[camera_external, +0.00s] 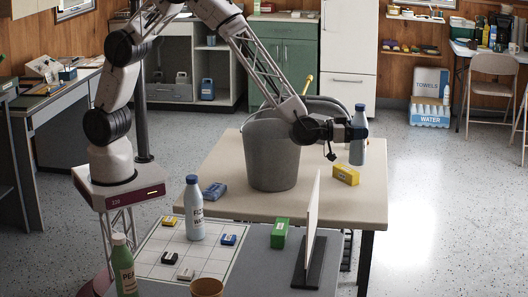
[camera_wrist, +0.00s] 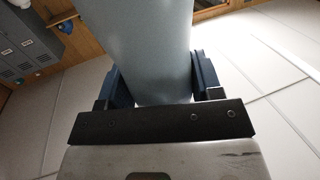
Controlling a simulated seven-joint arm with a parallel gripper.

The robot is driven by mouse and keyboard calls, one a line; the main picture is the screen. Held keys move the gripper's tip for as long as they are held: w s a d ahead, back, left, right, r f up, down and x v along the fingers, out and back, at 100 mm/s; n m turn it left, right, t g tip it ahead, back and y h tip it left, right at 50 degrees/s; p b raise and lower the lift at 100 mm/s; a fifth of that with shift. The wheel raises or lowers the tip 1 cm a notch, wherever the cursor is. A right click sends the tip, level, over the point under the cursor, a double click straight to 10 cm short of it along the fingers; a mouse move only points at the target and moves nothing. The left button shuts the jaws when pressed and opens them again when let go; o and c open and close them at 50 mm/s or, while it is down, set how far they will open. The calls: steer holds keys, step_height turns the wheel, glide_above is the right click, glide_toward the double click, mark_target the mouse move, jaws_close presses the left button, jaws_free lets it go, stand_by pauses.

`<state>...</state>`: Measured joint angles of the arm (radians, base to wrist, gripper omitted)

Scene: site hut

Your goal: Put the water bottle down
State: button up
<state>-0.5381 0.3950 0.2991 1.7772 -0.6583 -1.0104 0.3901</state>
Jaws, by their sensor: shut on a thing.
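My gripper (camera_external: 349,130) is shut on a water bottle (camera_external: 358,140), pale blue-grey with a dark blue cap. The bottle is upright by the right edge of the beige table (camera_external: 330,207); I cannot tell whether its base touches the top. In the wrist view the bottle (camera_wrist: 150,45) stands between the two dark blue jaws (camera_wrist: 162,85), its ends out of frame. A second, similar bottle (camera_external: 195,212) with a blue cap and printed label stands on the nearer grey table.
A large grey bucket (camera_external: 271,155) stands left of my gripper; a yellow box (camera_external: 346,175) lies just below it. A blue item (camera_external: 214,191) lies at the table's left. A white upright panel (camera_external: 313,222), green box (camera_external: 280,233) and green bottle (camera_external: 123,264) are nearer.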

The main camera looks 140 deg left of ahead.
mark_target(360, 109)
step_height(360, 109, up, 7)
steer(key=shift+f, duration=0.1)
steer(key=d+r+m+t+h, duration=0.2)
steer(key=d+t, duration=0.1)
steer(key=d, duration=1.8)
steer(key=s+d+m+t+h, duration=0.15)
steer(key=s+d, duration=0.35)
steer(key=d, duration=0.5)
steer(key=s+d+m+t+h, duration=0.15)
steer(key=s+d, duration=0.35)
steer(key=d, duration=0.6)
steer(key=s+d+m+t+h, duration=0.15)
steer(key=s+d, duration=0.25)
steer(key=d, duration=0.6)
steer(key=s+d+f+m+t+h, duration=0.25)
steer(key=s+d+h, duration=0.25)
steer(key=s+d, duration=0.9)
step_height(360, 109, down, 16)
steer(key=s+a+g, duration=0.1)
steer(key=a, duration=0.1)
steer(key=shift+s+a+r, duration=0.15)
steer(key=shift+s, duration=0.15)
steer(key=shift+w, duration=0.1)
steer(key=w+d+f, duration=0.1)
steer(key=w+d, duration=0.1)
steer(key=w, duration=1.3)
steer(key=shift+w+f, duration=0.2)
steer(key=shift+w, duration=0.15)
